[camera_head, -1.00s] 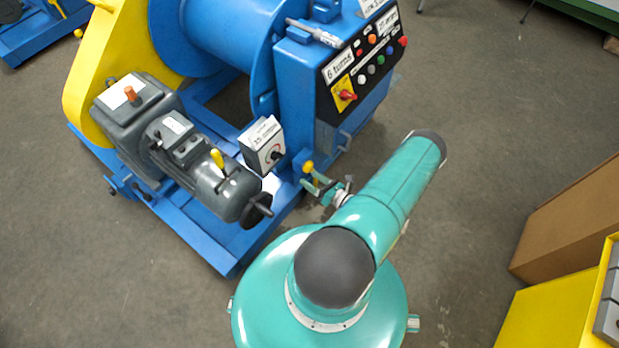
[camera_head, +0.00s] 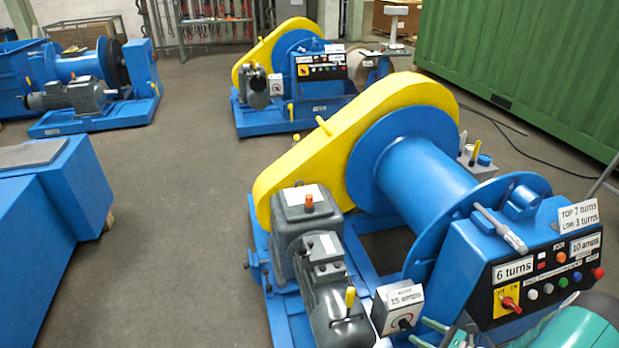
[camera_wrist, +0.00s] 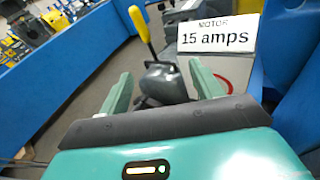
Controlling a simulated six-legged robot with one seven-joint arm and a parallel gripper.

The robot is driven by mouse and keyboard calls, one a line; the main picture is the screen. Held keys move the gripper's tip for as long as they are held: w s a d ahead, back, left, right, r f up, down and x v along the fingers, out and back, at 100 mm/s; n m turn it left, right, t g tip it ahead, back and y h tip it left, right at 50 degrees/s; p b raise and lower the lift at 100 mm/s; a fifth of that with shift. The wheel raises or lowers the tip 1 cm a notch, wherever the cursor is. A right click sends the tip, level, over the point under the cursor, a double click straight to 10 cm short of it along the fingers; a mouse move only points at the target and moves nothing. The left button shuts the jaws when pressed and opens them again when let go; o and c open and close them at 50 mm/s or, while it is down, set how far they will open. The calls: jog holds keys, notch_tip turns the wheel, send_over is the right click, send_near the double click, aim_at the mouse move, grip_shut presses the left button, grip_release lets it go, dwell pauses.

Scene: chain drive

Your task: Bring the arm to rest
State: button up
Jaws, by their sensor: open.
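My gripper shows in the wrist view (camera_wrist: 162,88) with its two green fingers apart and nothing held between them. Beyond the fingers is a dark grey part with a yellow-handled lever (camera_wrist: 141,28); I cannot tell whether anything touches it. A "15 amps" motor sign (camera_wrist: 215,38) stands just beyond the right finger. In the head view, my teal arm shows only at the bottom right edge, beside the "15 amps" box (camera_head: 398,308) and the blue control cabinet (camera_head: 465,255). Most of the arm is out of that view.
The near winch has a blue drum (camera_head: 425,180), a yellow chain guard (camera_head: 350,135) and a grey motor (camera_head: 330,290). A blue block (camera_head: 95,185) stands at left. Other winches (camera_head: 300,75) and a green container (camera_head: 530,70) stand farther back. The grey floor (camera_head: 180,200) between is clear.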

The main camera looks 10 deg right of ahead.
jog(key=w+a+r+n+g, duration=0.1)
jog(key=a+r+n+g, duration=0.4)
jog(key=r, duration=0.4)
jog(key=w+a+r+n+g+h, duration=0.1)
jog(key=w+a+r+n+g, duration=0.15)
jog(key=a+r+n, duration=0.45)
jog(key=a+r+n+g, duration=0.4)
jog(key=r+n, duration=0.1)
jog(key=r, duration=0.5)
jog(key=s+a+r+n+t+h, duration=0.2)
jog(key=s+a+r+n+h, duration=0.2)
jog(key=r, duration=0.5)
jog(key=s+a+r+n+t+h, duration=0.2)
jog(key=s+a+r+n+h, duration=0.2)
jog(key=s+a+r+n, duration=0.4)
notch_tip(320, 180, up, 2)
jog(key=shift+s+a+r+n, duration=0.1)
jog(key=shift+s+a+n, duration=0.1)
jog(key=shift+a+n, duration=0.6)
jog(key=shift+c, duration=0.5)
jog(key=c, duration=0.5)
jog(key=shift+d, duration=0.2)
jog(key=shift+c, duration=0.2)
